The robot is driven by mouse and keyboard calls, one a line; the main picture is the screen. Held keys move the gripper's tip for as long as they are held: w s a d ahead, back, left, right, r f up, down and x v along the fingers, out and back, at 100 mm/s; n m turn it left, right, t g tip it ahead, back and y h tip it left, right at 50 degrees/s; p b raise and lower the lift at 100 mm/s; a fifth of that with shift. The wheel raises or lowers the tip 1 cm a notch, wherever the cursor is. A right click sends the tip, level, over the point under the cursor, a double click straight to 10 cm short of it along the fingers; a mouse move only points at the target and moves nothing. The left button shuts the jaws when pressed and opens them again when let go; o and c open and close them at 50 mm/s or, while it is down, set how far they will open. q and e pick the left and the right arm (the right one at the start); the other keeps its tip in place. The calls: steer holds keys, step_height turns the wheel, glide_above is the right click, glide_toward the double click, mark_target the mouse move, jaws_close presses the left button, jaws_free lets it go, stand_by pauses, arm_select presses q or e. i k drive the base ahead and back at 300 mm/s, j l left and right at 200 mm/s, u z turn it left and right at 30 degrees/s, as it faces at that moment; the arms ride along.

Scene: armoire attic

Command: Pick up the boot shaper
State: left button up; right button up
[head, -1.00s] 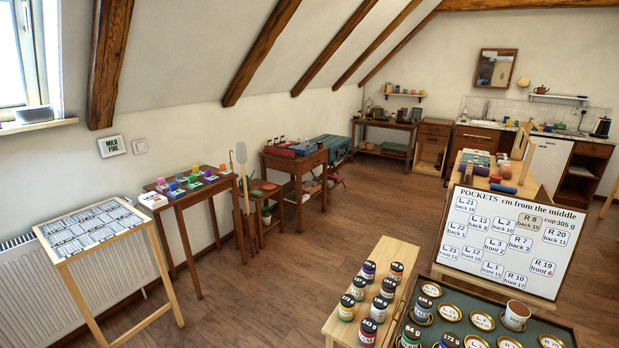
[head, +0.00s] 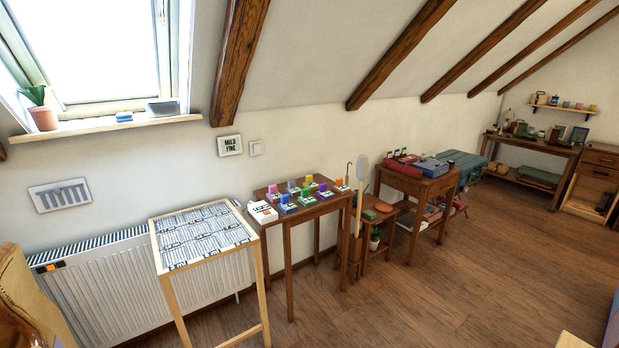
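I cannot pick out a boot shaper for certain in the head view. Neither of my grippers is in view. A tall stand (head: 355,258) beside the small dark table holds a long pale paddle-shaped tool (head: 362,170) and a thin hooked stick (head: 348,173), both upright. Small items on the shelves farther along the wall are too small to name.
A light wood table (head: 163,262) with printed sheets stands by the radiator (head: 105,300). A dark table (head: 291,232) holds several coloured blocks. A red-and-blue-topped side table (head: 412,185) and teal trunk (head: 468,165) stand beyond. The wooden floor (head: 450,275) is largely clear.

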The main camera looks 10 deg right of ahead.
mark_target(555, 141)
steer(key=i+z, duration=0.5)
steer(key=i, duration=0.15)
steer(key=i+j+z, duration=0.2)
steer(key=i+z, duration=0.3)
steer(key=i, duration=0.15)
